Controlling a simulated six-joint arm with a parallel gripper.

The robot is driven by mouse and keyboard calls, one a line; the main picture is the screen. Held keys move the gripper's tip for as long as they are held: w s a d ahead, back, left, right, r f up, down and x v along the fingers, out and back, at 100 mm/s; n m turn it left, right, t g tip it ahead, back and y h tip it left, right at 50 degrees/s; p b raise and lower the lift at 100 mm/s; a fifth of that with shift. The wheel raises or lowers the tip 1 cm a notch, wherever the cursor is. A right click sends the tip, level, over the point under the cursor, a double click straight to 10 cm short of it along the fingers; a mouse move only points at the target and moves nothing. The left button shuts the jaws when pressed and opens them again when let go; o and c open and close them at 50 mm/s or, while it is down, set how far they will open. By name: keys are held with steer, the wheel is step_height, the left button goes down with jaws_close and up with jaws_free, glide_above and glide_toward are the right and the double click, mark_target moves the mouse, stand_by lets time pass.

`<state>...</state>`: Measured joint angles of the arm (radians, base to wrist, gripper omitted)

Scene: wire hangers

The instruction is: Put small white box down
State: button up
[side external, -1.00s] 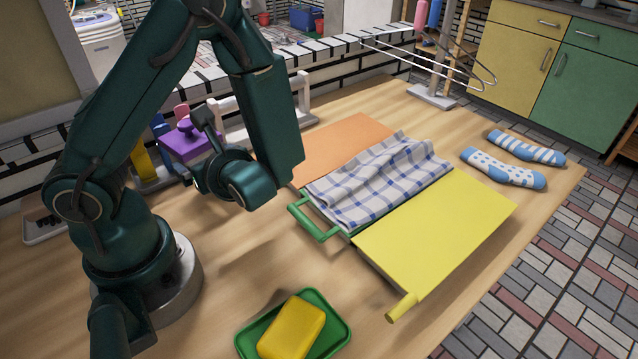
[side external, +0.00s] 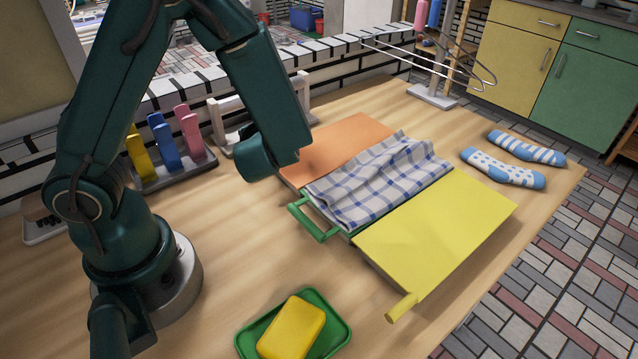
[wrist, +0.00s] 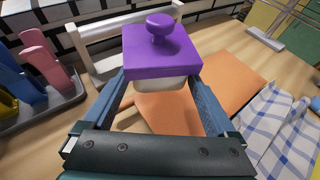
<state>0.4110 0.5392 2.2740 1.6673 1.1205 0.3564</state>
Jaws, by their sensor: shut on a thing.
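The small white box (wrist: 168,83) has a purple lid (wrist: 160,52) with a round knob on top. In the wrist view it sits upright between the fingers of my gripper (wrist: 160,92), which is shut on it. Only a strip of its white side shows below the lid. In the side view the box and my fingers are hidden behind my own arm, near the left end of the orange panel (side external: 338,142). The panel also shows beyond and below the box in the wrist view (wrist: 232,85). I cannot tell how high the box is held.
A blue-checked cloth (side external: 378,180) lies between the orange panel and a yellow panel (side external: 440,230). A grey rack (side external: 185,172) with coloured pieces and a white rack (side external: 225,130) stand behind. A yellow block (side external: 292,328) lies on a green tray (side external: 335,338). Socks (side external: 503,168) lie right.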

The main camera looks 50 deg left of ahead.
steer(key=w+d+r+m+t+h, duration=0.3)
steer(key=w+m+h, duration=0.1)
steer(key=w, duration=0.2)
steer(key=w+d+r+m+t+h, duration=0.2)
steer(key=w+d+r+m+h, duration=0.1)
steer(key=w+m+h, duration=0.15)
glide_above(397, 174)
step_height(397, 174, down, 7)
steer(key=shift+f, duration=2.05)
